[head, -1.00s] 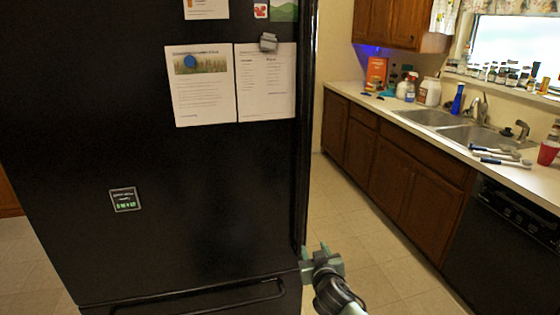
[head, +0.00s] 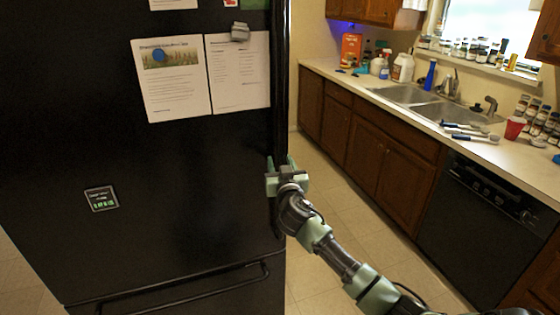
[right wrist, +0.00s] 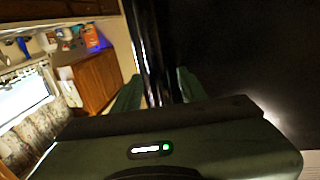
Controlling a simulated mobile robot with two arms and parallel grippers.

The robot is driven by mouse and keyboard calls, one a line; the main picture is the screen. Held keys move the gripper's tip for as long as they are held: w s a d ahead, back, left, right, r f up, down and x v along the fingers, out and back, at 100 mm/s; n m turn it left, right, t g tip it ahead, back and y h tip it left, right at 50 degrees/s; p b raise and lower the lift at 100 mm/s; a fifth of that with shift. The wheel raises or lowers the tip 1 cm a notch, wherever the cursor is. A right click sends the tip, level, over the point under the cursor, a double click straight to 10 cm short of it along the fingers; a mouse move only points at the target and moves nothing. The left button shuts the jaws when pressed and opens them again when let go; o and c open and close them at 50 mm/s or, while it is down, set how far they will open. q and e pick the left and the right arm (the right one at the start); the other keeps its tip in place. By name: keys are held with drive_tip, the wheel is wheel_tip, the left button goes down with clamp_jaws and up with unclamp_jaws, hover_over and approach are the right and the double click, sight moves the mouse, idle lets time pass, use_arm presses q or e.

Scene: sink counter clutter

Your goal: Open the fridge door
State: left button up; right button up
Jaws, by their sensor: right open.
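The black fridge door (head: 150,160) fills the left of the head view and is shut. Its long dark vertical handle (head: 280,90) runs down the door's right edge. My right gripper (head: 281,164) is at the lower part of this handle, with its green fingers pointing toward the door. In the right wrist view, the handle (right wrist: 152,45) runs down between the two open fingers (right wrist: 158,90). Contact with the handle cannot be told. My left gripper is not in view.
The lower drawer has a horizontal handle (head: 190,288). Papers (head: 172,80) and a small dark magnet (head: 101,199) are on the door. A counter (head: 350,80) with a sink (head: 405,95) and clutter stands at the right. Tiled floor (head: 330,210) lies clear between.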

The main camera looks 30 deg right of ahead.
clamp_jaws()
idle(1.5)
